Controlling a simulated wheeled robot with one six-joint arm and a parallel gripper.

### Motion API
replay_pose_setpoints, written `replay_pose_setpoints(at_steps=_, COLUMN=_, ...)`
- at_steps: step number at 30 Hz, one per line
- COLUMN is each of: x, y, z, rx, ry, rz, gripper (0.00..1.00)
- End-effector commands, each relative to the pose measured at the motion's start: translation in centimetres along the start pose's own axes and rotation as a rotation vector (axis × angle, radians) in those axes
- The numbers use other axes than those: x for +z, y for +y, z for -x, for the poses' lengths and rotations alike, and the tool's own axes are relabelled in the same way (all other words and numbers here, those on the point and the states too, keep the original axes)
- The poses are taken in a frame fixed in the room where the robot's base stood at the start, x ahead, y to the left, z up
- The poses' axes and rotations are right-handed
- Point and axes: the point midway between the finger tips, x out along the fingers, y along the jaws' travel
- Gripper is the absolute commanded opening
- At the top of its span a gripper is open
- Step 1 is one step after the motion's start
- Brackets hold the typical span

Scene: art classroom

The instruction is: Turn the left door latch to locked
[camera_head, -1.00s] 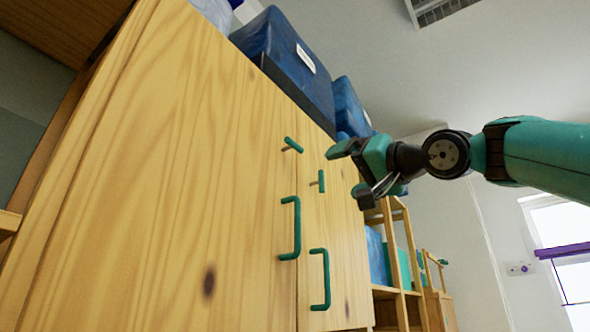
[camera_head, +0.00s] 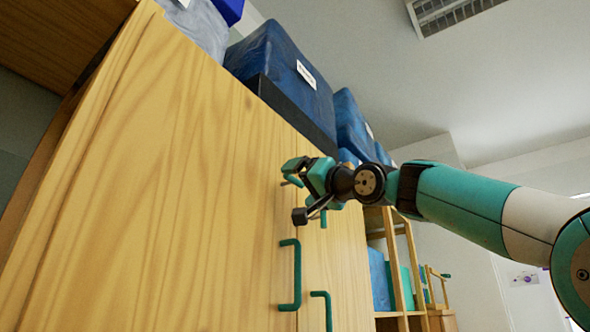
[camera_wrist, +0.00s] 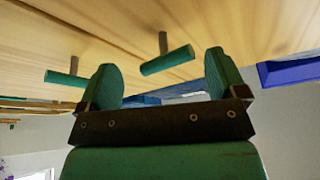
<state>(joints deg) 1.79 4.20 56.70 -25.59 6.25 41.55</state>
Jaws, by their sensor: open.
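The left door (camera_head: 190,190) is a pale wooden cabinet door with a green pull handle (camera_head: 297,275). The left door latch is a small green bar on a short post; in the wrist view the latch (camera_wrist: 167,61) lies between my finger pads, with gaps on both sides. In the head view my gripper (camera_head: 297,191) is open at this latch and hides most of it. The right door's latch (camera_head: 323,219) shows just below and right of the gripper. In the wrist view that second latch (camera_wrist: 65,77) is left of the left finger.
Blue boxes (camera_head: 284,75) stand on top of the cabinet, above my gripper. The right door's green handle (camera_head: 323,310) sticks out below. An open wooden shelf (camera_head: 402,265) stands farther right. The space in front of the doors is free.

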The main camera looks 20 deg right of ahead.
Motion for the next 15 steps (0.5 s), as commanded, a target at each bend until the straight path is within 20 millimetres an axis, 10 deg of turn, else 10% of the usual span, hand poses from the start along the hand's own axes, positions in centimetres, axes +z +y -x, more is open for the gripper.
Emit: replay_pose_setpoints(at_steps=15, x=0.0, y=0.0, z=-2.9, rx=-0.002, ry=0.001, rz=0.001, gripper=0.9)
